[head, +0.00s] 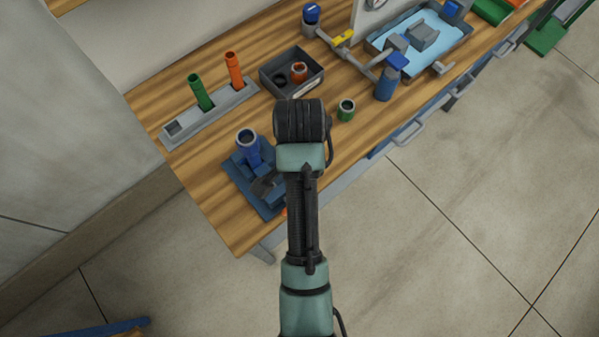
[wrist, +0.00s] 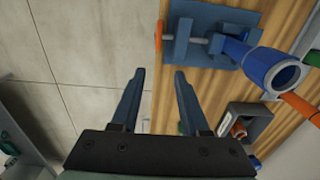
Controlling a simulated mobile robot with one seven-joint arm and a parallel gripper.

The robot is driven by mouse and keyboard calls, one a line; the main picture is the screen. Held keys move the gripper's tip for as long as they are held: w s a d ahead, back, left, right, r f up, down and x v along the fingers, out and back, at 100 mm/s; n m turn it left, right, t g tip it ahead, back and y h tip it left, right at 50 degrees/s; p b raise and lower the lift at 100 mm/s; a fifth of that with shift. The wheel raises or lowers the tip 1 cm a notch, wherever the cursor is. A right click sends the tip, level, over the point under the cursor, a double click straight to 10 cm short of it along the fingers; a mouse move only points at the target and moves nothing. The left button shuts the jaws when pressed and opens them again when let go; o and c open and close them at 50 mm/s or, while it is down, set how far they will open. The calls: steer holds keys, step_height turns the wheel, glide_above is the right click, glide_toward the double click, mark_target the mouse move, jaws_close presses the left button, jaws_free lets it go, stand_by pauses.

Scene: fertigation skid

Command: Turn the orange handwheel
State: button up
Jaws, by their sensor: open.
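The orange handwheel (wrist: 158,37) shows edge-on in the wrist view, on a grey shaft at the left side of a blue vise-like fixture (wrist: 212,20). In the head view only a sliver of orange (head: 284,210) shows beside my arm; the rest is hidden. My gripper (wrist: 159,74) is open and empty. Its fingers point toward the wheel's side of the fixture in the wrist view, with the wheel beyond the tips and apart from them. In the head view my arm hides the fingers.
A blue tube (head: 247,147) stands at the fixture. A rack (head: 222,113) with green and orange tubes, a dark bin (head: 311,76) and a green cup (head: 346,109) share the wooden bench. A blue tray with pipework (head: 459,25) is at upper right. Floor beyond the bench's front edge is clear.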

steer(key=f, duration=0.6)
steer(key=f+p, duration=0.1)
steer(key=f, duration=0.6)
steer(key=shift+s, duration=0.2)
steer(key=shift+r, duration=0.1)
jaws_close()
